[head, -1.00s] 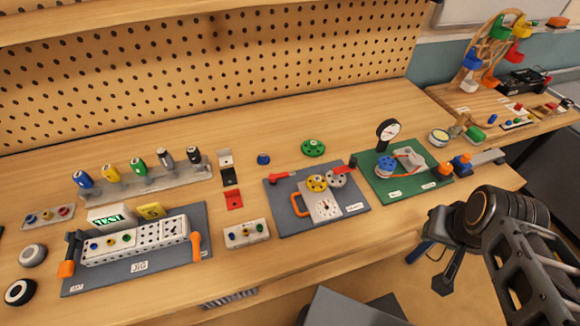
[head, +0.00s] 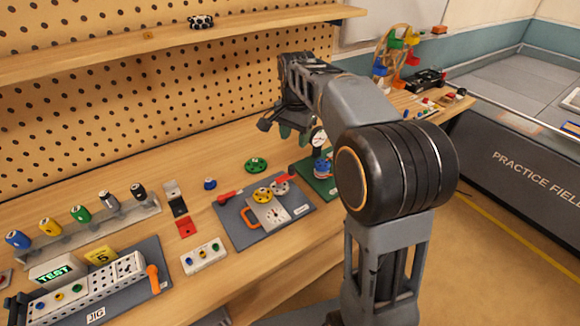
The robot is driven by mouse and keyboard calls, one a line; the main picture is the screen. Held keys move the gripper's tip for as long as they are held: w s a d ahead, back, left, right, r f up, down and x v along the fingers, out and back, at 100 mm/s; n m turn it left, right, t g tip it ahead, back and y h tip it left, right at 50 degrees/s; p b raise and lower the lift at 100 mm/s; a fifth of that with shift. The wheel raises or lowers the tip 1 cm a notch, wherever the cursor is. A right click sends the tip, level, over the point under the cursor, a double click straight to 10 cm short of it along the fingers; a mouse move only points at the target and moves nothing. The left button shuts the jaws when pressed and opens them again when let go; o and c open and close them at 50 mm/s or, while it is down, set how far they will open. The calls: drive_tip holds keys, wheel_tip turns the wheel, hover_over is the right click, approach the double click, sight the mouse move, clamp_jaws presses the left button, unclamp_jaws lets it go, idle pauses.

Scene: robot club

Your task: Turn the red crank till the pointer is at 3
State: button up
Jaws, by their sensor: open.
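A grey board (head: 241,236) on the bench carries a pale dial plate (head: 280,216) with a small dark pointer, too small to read. A yellow gear (head: 262,195) and a grey gear (head: 279,187) sit above the plate. A red arm (head: 286,179) at the grey gear looks like the crank. Another red handle (head: 231,195) lies at the board's back left corner, and an orange handle (head: 250,217) is beside the plate. My gripper (head: 275,127) is open, seen small and partly in shadow, raised behind and above the board, apart from the crank.
A green board (head: 305,168) with a round gauge (head: 318,137) stands right of the grey board, partly hidden by my arm. A green knob (head: 256,165) sits behind it. A button box (head: 204,257) and the jig board (head: 150,250) are to the left.

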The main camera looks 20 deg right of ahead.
sight(292, 167)
drive_tip(key=shift+m, duration=0.7)
drive_tip(key=w+f, duration=0.1)
drive_tip(key=f, duration=0.8)
drive_tip(key=w+f, duration=0.1)
drive_tip(key=f, duration=0.4)
drive_tip(key=shift+w, duration=0.35)
clamp_jaws()
